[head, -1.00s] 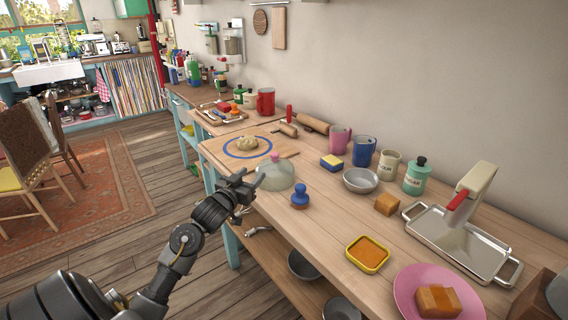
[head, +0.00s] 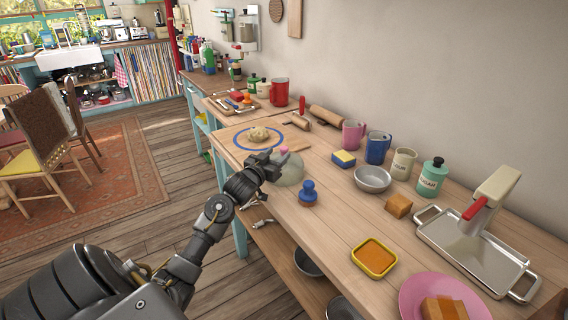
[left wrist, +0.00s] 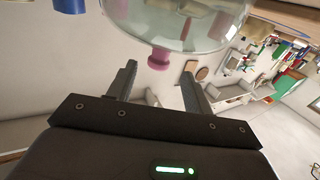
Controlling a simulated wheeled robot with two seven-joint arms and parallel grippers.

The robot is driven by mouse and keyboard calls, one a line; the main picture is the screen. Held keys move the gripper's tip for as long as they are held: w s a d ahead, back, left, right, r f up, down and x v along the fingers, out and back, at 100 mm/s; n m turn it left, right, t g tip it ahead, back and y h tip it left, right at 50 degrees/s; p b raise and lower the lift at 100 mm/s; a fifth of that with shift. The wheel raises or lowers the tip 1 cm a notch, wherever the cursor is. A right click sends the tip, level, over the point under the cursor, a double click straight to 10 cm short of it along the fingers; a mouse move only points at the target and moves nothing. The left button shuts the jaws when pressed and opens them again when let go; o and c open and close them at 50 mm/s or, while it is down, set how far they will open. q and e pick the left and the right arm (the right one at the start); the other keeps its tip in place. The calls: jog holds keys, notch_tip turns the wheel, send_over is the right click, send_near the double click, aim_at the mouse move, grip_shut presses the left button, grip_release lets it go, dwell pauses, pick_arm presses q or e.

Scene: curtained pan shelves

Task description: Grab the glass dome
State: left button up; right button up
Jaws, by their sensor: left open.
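The glass dome (head: 291,172) is clear with a pink knob and stands on the wooden counter (head: 330,225) near its front edge. My left gripper (head: 272,158) is at the dome's knob in the head view and hides part of the dome. In the left wrist view the dome (left wrist: 185,22) is at the top, with its pink knob (left wrist: 159,60) just beyond and between the two open fingers (left wrist: 158,85). The fingers do not visibly touch the knob. My right gripper is out of view.
A blue stamp-like object (head: 308,192) stands just right of the dome. Behind the dome lies a board with dough (head: 258,134). A yellow-and-blue sponge (head: 343,158) and a metal bowl (head: 372,179) are farther right. An orange square dish (head: 374,258) sits nearer the front.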

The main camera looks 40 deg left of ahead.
aim_at(282, 151)
pick_arm(q)
jog(key=shift+w+r, duration=0.15)
jog(key=shift+w, duration=0.2)
jog(key=w, duration=0.1)
jog(key=w+p, duration=0.1)
jog(key=w, duration=0.2)
jog(key=shift+w+a, duration=0.25)
jog(key=shift+a, duration=0.1)
jog(key=shift+s, duration=0.1)
grip_shut()
